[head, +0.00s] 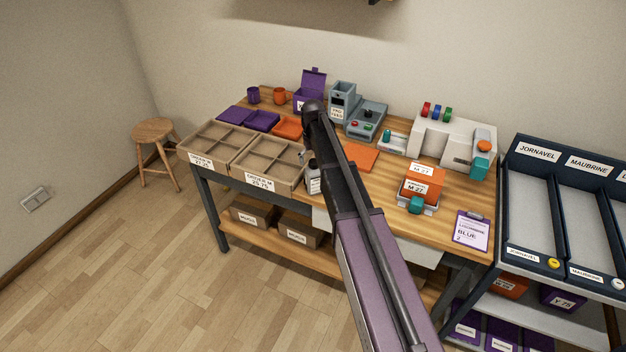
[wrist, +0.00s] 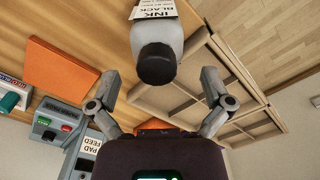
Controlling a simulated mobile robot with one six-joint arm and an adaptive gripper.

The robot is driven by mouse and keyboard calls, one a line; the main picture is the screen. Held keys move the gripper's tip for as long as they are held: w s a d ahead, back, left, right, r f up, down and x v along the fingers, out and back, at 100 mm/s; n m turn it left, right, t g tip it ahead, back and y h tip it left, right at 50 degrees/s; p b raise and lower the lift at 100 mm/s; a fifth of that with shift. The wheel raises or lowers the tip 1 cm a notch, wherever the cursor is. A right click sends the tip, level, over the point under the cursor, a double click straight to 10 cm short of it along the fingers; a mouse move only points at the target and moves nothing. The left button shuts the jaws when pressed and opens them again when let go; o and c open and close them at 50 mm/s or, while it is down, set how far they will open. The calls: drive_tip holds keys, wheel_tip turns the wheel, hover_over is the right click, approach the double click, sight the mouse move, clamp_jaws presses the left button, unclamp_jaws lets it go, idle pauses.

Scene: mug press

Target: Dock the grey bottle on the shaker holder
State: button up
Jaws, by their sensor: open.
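The grey bottle (head: 314,181) stands on the table beside the right-hand divided tray, partly behind my arm in the head view. In the wrist view the grey bottle (wrist: 155,38) shows a black cap and a white label reading INK BLACK. My gripper (wrist: 160,78) is open, with its two fingers apart on either side of the cap and not touching it. My gripper is mostly hidden by the arm in the head view. A grey-blue device (head: 367,121) with coloured buttons and a black knob stands behind; I cannot tell whether it is the shaker holder.
Divided trays (head: 268,165) fill the table's front left. An orange pad (head: 361,157) lies right of my arm. A PAD FEED unit (head: 342,94) and a white press-like machine (head: 455,140) stand behind. An orange box (head: 424,184) sits at the right.

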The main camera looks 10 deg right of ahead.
sight(314, 169)
drive_tip(key=shift+f, duration=0.2)
drive_tip(key=shift+w+d+f+b, duration=0.15)
drive_tip(key=shift+f+b, duration=2.3)
drive_tip(key=shift+b, duration=0.1)
drive_tip(key=c, duration=1.1)
drive_tip(key=shift+r, duration=0.25)
wheel_tip(314, 169, up, 3)
drive_tip(key=p, duration=0.3)
drive_tip(key=shift+f, duration=0.1)
drive_tip(key=s+d+r+p, duration=0.1)
drive_tip(key=s+d, duration=0.1)
drive_tip(key=s, duration=0.5)
drive_tip(key=s+d+p, duration=0.1)
drive_tip(key=s+d, duration=0.2)
drive_tip(key=s, duration=0.5)
drive_tip(key=shift+r, duration=0.4)
drive_tip(key=shift+s, duration=0.15)
